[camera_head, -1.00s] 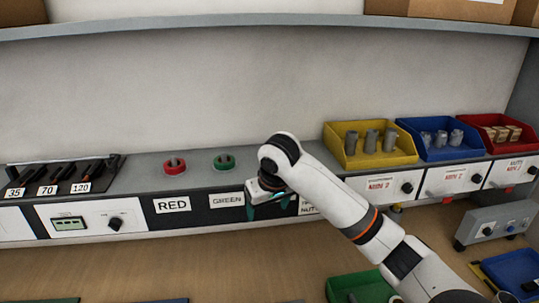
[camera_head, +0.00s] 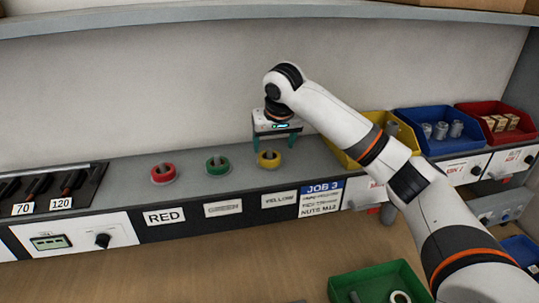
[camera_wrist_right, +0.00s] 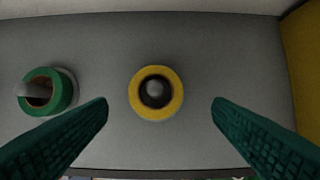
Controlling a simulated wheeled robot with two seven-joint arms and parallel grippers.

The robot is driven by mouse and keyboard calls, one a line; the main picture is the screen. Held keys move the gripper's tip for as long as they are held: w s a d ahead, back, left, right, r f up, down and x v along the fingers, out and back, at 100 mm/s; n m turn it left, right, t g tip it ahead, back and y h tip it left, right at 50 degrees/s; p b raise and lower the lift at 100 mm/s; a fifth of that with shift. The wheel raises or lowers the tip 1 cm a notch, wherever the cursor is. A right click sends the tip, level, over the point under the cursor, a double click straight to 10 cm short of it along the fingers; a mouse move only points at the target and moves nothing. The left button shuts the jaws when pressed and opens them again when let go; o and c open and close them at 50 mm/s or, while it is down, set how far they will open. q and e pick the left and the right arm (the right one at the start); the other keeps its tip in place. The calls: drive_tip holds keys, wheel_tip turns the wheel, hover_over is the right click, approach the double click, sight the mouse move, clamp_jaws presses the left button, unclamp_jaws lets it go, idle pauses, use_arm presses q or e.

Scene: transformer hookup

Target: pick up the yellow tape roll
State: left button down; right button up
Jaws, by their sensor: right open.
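The yellow tape roll (camera_head: 269,158) lies flat on the grey shelf above the "YELLOW" label, around a short peg. In the right wrist view the yellow tape roll (camera_wrist_right: 156,93) is centred between two green fingers, touching neither. My right gripper (camera_head: 276,143) points down just above and behind the roll, its fingers spread on either side and empty. The fingers also show large in the right wrist view (camera_wrist_right: 160,118). My left gripper is in no view.
A green tape roll (camera_head: 217,164) and a red tape roll (camera_head: 163,173) stand to the left on the same shelf. A yellow bin (camera_head: 392,128) is close on the right, partly behind my arm. The wall (camera_head: 150,85) rises behind.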

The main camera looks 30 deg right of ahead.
sight(270, 154)
drive_tip(key=p+x, duration=0.3)
drive_tip(key=x, duration=0.1)
drive_tip(key=shift+w+a, duration=0.15)
drive_tip(key=shift+w+f, duration=0.1)
drive_tip(key=shift+f, duration=0.15)
drive_tip(key=shift+w+f, duration=0.15)
drive_tip(key=shift+f, duration=0.1)
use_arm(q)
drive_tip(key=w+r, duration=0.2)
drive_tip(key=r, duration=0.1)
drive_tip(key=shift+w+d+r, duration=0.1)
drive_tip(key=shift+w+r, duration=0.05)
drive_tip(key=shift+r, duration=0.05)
use_arm(e)
drive_tip(key=c, duration=1.1)
